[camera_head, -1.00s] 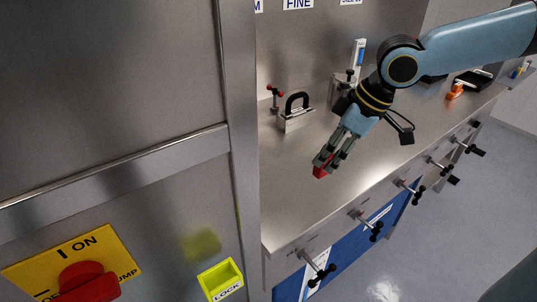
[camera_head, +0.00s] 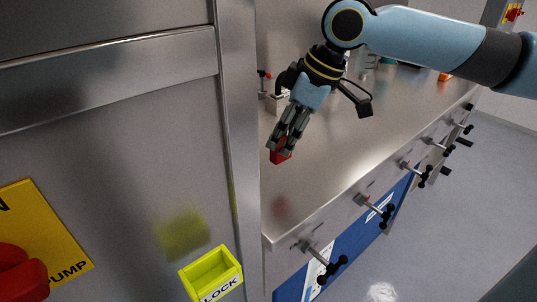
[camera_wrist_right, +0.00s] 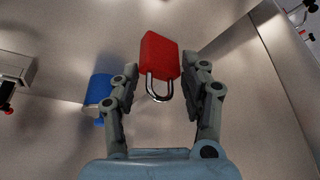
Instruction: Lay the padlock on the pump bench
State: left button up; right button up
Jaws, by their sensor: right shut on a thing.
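The red padlock (camera_head: 279,154) is between the fingertips of my right gripper (camera_head: 287,140), held above the pump bench's steel top (camera_head: 330,160). In the right wrist view the red padlock (camera_wrist_right: 160,56) has its silver shackle towards the palm, and the fingers of my right gripper (camera_wrist_right: 160,88) are closed around it. A blurred red reflection shows on the bench top below it in the head view. My left gripper is out of view.
A steel cabinet stands at the left, with a yellow LOCK box (camera_head: 212,274) and a red switch (camera_head: 20,272) on a yellow plate. Clamp handles (camera_head: 379,213) line the bench's front. Fixtures stand at the back; the bench's front middle is clear.

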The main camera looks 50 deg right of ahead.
aim_at(271, 153)
jog(key=shift+a+b+x, duration=0.15)
jog(key=shift+b+x, duration=0.05)
jog(key=shift+x, duration=0.9)
jog(key=shift+a+b+x, duration=0.15)
jog(key=shift+a+x, duration=0.05)
jog(key=shift+x, duration=0.9)
jog(key=shift+a+b+x, duration=0.15)
jog(key=shift+b+x, duration=0.05)
jog(key=shift+x, duration=0.9)
jog(key=shift+w, duration=0.1)
jog(key=o, duration=1.2)
jog(key=shift+r, duration=0.1)
jog(key=shift+p+v, duration=2.15)
jog(key=shift+v, duration=3.95)
